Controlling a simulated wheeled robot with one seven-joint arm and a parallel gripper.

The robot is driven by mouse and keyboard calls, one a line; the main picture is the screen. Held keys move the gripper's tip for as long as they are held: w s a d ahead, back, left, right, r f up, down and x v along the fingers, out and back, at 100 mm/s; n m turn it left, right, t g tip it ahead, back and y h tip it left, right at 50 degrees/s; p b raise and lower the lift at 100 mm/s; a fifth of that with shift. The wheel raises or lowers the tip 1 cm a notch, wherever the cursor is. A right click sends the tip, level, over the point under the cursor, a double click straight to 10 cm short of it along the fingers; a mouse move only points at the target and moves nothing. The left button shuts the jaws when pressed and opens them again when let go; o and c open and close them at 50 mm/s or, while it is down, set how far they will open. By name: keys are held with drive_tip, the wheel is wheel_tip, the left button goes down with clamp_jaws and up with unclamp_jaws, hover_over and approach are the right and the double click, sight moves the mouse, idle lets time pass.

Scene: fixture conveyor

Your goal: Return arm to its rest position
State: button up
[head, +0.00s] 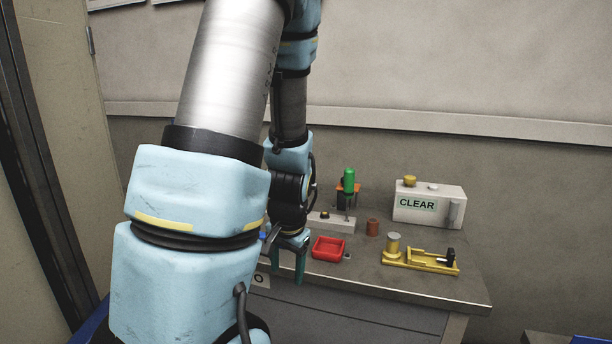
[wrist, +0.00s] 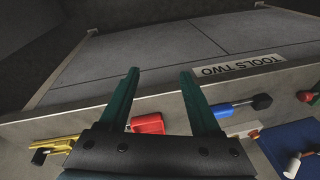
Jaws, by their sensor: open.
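My gripper (head: 288,270) hangs at the front left of the workbench (head: 415,285) in the head view, just left of the red tray (head: 328,248). My arm hides part of the bench's left side. In the wrist view my gripper (wrist: 159,72) has its two dark green fingers spread wide with nothing between them. Beyond the fingertips is the grey bench front with an upside-down label reading TOOLS TWO (wrist: 238,66).
The wrist view shows a blue-handled tool (wrist: 222,110) and a blue tray (wrist: 278,143).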

wheel_tip(320, 180, up, 9)
drive_tip(key=s+a+n, duration=0.3)
drive_tip(key=n, duration=0.2)
wheel_tip(320, 180, down, 10)
drive_tip(key=s+b, duration=0.1)
drive_tip(key=b, duration=0.7)
drive_tip(key=shift+s+d+g+h, duration=0.25)
drive_tip(key=shift+s+g+h, duration=0.05)
drive_tip(key=shift+g+h, duration=0.1)
drive_tip(key=shift+o, duration=0.4)
idle(1.2)
